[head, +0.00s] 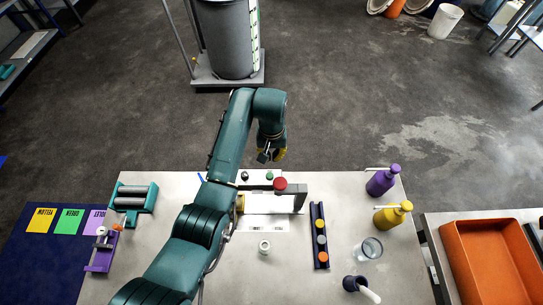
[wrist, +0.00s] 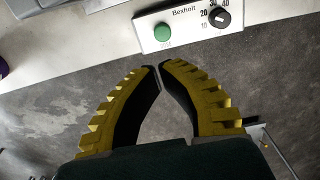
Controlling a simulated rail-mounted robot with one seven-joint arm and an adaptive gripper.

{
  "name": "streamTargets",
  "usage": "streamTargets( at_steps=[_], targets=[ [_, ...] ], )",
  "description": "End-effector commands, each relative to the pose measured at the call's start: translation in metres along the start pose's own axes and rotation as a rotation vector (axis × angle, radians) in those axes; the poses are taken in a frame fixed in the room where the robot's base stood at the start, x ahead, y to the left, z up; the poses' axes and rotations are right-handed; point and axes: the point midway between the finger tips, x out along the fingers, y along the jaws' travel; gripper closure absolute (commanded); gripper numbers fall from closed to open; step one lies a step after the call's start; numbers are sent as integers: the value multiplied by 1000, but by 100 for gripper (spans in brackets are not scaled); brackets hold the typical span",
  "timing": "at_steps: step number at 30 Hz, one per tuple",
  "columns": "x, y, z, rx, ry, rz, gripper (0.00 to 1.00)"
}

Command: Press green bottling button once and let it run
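The green button (wrist: 162,32) is a round knob on a white control panel (wrist: 185,43) marked "Bexholt", near the top of the wrist view. A black dial (wrist: 219,17) with numbers sits to its right. In the head view the green button (head: 269,176) is small, at the table's far edge. My gripper (wrist: 159,67) has yellow ribbed fingers with black pads, their tips almost meeting, with nothing between them. The tips point toward the panel and appear apart from the button. In the head view my gripper (head: 268,157) hangs just beyond the panel.
A red mushroom button (head: 280,184) stands on a grey frame close to the green button. A dark rack (head: 320,236), purple bottle (head: 382,181), yellow bottle (head: 392,215) and glass beaker (head: 369,249) stand to the right. A grey drum (head: 229,40) stands on the floor beyond.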

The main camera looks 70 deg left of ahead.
Motion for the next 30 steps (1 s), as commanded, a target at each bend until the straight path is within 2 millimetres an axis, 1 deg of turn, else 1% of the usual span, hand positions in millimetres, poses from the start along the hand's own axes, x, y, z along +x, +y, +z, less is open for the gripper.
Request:
streamTargets(
  at_steps=[1, 6, 9, 13, 15, 18, 27, 30],
  targets=[
    [14, 0, 1, 0, -5, -1, 100],
    [52, 0, 1, 1, -4, -1, 100],
    [73, 0, 1, 1, -2, -1, 100],
    [94, 0, 0, 1, -1, 0, 100],
    [100, 0, 0, 1, 0, 0, 100],
    [105, 0, 0, 1, 1, 0, 100],
    [106, 0, 0, 1, 1, 0, 100],
    [114, 0, 1, 1, -1, 0, 100]
  ],
)
